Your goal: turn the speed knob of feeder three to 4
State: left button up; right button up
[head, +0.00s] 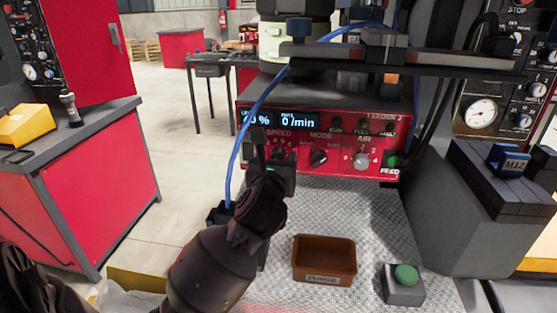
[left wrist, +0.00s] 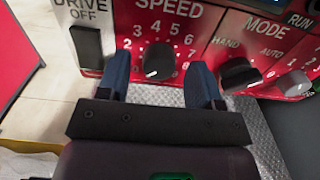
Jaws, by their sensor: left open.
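The red control panel (head: 330,170) labelled FEEDER, with a final character that looks like a 3, stands ahead in the head view. Its lit display (head: 285,121) reads 0/min beside a partly hidden percentage. The black speed knob (left wrist: 158,62) shows in the left wrist view under the word SPEED, inside an arc of numbers including 4. My left gripper (head: 272,160) is open at the panel's left part and hides most of the knob in the head view. In the left wrist view its fingers (left wrist: 163,80) are either side of the knob, with visible gaps. My right gripper is not in view.
The mode knob (left wrist: 238,75) is close to the right finger, and a DRIVE OFF switch (left wrist: 87,48) is at the left. A brown tray (head: 324,258) and a green button box (head: 404,283) are on the metal plate. A blue cable (head: 247,125) hangs beside my gripper.

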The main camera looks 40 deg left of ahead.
pick_arm(q)
jog(key=shift+w+a, duration=0.2)
jog(key=shift+w, duration=0.1)
